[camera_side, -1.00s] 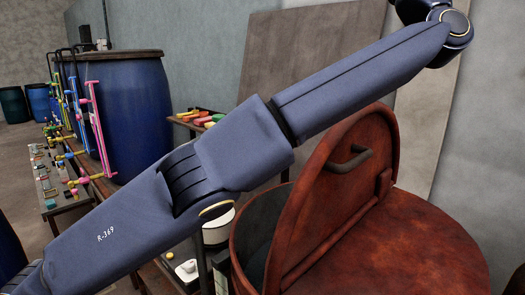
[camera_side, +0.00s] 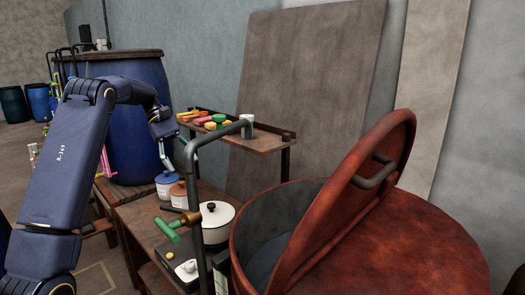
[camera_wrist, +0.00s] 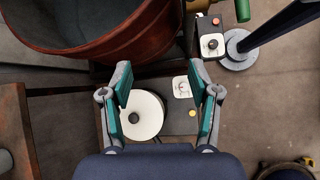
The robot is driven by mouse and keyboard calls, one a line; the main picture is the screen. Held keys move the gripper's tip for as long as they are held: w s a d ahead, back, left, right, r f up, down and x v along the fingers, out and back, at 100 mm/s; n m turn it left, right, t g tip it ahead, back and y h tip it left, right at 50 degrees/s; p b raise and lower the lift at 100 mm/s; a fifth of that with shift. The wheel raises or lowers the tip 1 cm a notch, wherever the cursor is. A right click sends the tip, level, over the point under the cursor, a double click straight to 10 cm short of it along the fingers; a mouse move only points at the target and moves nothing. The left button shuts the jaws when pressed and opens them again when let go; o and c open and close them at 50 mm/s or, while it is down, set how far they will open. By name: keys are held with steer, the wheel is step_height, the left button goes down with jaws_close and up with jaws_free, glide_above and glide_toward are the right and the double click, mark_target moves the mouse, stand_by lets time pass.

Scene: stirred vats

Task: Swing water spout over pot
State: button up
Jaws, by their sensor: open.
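A green-handled valve (camera_side: 172,229) juts left from the post. A white pot (camera_side: 217,232) with a black-knobbed lid sits on the table behind the post; a white round lid (camera_wrist: 145,108) shows below my fingers. My gripper (camera_wrist: 160,80) is open and empty, left of the spout in the side view (camera_side: 170,145).
A large rusty vat (camera_side: 415,245) with its lid tilted up stands at right; its rim shows upper left in the wrist view (camera_wrist: 120,48). Small jars (camera_side: 167,184) stand on the table. A shelf (camera_side: 262,143) holds colourful items. A blue barrel (camera_side: 125,125) stands behind my arm.

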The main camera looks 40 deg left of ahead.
step_height(320, 180, up, 7)
steer(key=s+a+n+t+h, duration=0.1)
steer(key=s+n+t+h, duration=0.1)
steer(key=n+t+h, duration=0.4)
steer(key=n+t, duration=0.3)
steer(key=t, duration=0.1)
glide_toward(219, 115)
steer(key=x, duration=1)
steer(key=shift+d+f, duration=0.1)
steer(key=shift+f, duration=0.15)
jaws_close()
